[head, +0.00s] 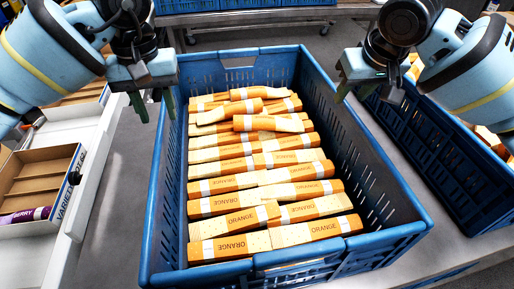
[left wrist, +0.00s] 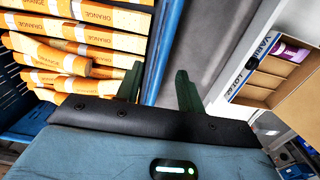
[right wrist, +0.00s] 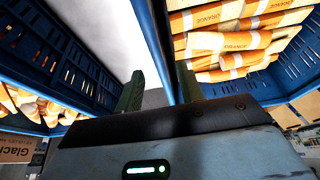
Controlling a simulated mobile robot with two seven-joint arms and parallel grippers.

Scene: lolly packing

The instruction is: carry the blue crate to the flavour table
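The blue crate (head: 163,215) stands on a grey surface in the middle of the head view. It is filled with orange-and-cream lolly packs (head: 240,222) labelled ORANGE. My left gripper (head: 153,106) is at its left wall. In the left wrist view its fingers are apart, with the blue rim (left wrist: 166,45) running between them. My right gripper (head: 358,90) is at the right wall. In the right wrist view its fingers are apart, with the rim (right wrist: 155,35) between them. Both grippers look open; I see no clear contact. I cannot identify the flavour table.
Another blue crate (head: 455,175) with packs stands close on the right. On the left is a compartmented box (head: 62,190) marked VARIETY, with a purple BERRY pack (head: 25,215) inside. Blue crates (head: 250,17) stand on a table (head: 300,12) behind. A grey strip (head: 115,190) is clear on the left.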

